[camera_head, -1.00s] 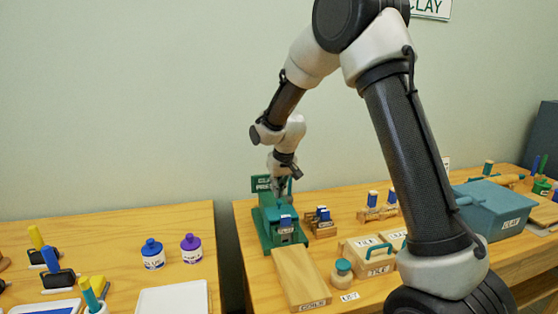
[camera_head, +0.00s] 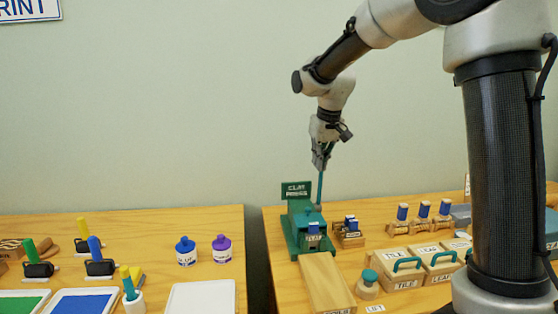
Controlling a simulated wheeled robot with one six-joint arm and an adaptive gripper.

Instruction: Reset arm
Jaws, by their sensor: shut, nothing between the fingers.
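My gripper (camera_head: 320,163) is shut and empty above the green clay press (camera_head: 303,225), with its fingers pointing down. The upright teal lever of the press (camera_head: 320,188) rises to just under the fingertips. I cannot tell whether they touch it. My arm reaches in from the upper right, bent, with its wrist above the press. The press stands near the left edge of the right table and carries a small blue-topped block at its front.
Blue (camera_head: 186,251) and purple (camera_head: 222,248) bottles stand on the left table.

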